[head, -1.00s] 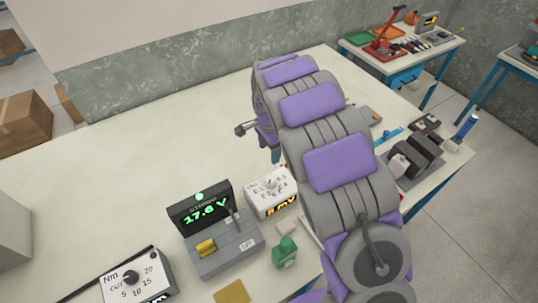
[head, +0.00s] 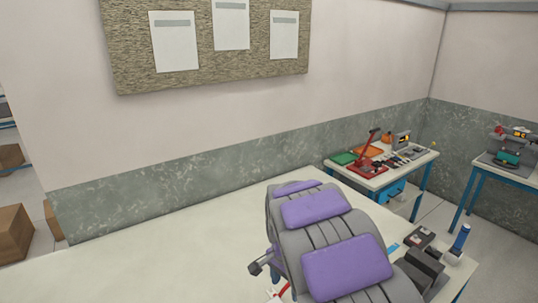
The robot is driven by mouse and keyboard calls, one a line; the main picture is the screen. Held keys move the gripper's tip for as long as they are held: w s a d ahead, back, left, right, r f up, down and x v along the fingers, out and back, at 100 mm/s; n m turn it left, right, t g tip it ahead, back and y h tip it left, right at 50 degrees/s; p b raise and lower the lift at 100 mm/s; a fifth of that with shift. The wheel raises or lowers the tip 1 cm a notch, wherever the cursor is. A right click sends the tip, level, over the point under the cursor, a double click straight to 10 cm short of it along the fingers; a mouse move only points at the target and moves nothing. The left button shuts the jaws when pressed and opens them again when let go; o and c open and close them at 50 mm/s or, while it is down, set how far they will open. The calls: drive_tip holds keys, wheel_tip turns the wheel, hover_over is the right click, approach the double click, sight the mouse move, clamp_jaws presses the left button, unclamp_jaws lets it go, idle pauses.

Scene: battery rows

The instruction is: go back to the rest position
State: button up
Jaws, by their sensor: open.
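My own grey and purple arm rises from the bottom right of the head view and reaches over the pale workbench (head: 130,272). A small dark grey part sticks out on the arm's left side. I cannot make out my gripper's fingers; they are hidden behind the arm or out of the picture. Nothing held can be seen.
Dark grey blocks (head: 428,266) and a blue-and-white bottle (head: 460,238) stand at the bench's right end. A side table (head: 372,182) with tools and another table (head: 500,168) are farther back. A pinboard (head: 245,55) hangs on the wall. The bench's left part is clear.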

drive_tip(key=s+d+r+n+b, duration=0.1)
drive_tip(key=s+d+r+n, duration=0.2)
drive_tip(key=s, duration=0.5)
drive_tip(key=s+d+r+n+b, duration=0.1)
drive_tip(key=s+d+r, duration=0.1)
drive_tip(key=s+d, duration=0.45)
drive_tip(key=s+f+n+g+b, duration=0.1)
drive_tip(key=s+n, duration=0.4)
drive_tip(key=s, duration=1.4)
drive_tip(key=shift+s+d+g+y, duration=0.15)
drive_tip(key=shift+d+g+y, duration=0.05)
drive_tip(key=shift+g+y, duration=0.1)
drive_tip(key=shift+f+b, duration=0.2)
drive_tip(key=shift+b, duration=0.15)
